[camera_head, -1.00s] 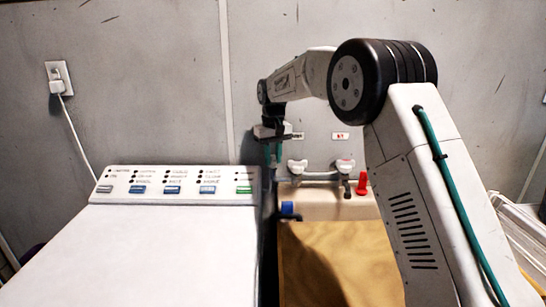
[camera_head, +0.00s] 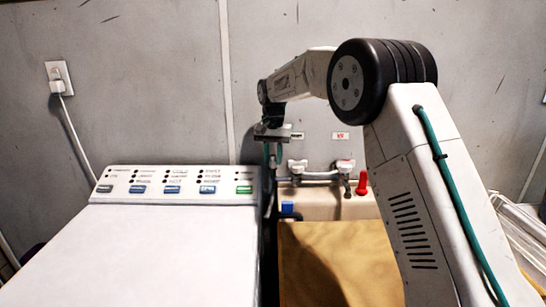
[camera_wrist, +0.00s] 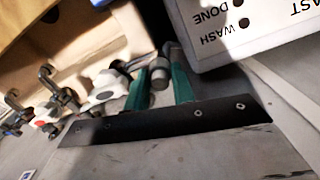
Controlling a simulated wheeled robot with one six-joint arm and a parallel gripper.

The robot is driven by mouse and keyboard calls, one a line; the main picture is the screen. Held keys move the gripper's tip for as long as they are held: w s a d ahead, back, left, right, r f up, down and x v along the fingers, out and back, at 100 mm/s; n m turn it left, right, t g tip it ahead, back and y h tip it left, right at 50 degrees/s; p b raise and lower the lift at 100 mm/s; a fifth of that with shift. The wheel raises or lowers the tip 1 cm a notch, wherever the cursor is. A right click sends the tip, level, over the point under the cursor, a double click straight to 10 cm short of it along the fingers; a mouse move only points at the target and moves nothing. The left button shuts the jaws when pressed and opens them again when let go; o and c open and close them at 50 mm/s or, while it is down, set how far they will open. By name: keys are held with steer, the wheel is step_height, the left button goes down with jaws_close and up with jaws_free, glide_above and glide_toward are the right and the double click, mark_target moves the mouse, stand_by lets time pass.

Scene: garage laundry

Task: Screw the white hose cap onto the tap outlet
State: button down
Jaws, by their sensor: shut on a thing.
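My gripper (camera_head: 270,150) hangs beside the left tap, above the gap between the washer and the sink. In the wrist view, its green fingers (camera_wrist: 160,88) are shut around a short grey-white cylinder, which looks like the hose cap (camera_wrist: 160,70). A grey pipe-like part meets or passes behind it; I cannot tell whether the cap is seated on an outlet. The left tap (camera_head: 297,168) has a white handle, and this handle also shows in the wrist view (camera_wrist: 103,88), close beside the fingers. In the head view the cap cannot be made out.
The washer (camera_head: 165,240) with its button panel stands left, its panel corner (camera_wrist: 250,28) close to the fingers in the wrist view. A second tap (camera_head: 345,167), a red object (camera_head: 362,183) and a blue object (camera_head: 287,208) are at the sink (camera_head: 330,207). The wall (camera_head: 150,80) is behind.

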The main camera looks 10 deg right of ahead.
steer(key=m, duration=0.5)
steer(key=shift+m, duration=0.4)
steer(key=c, duration=1.1)
jaws_free()
steer(key=shift+r, duration=0.1)
step_height(320, 180, up, 8)
steer(key=shift+f, duration=0.2)
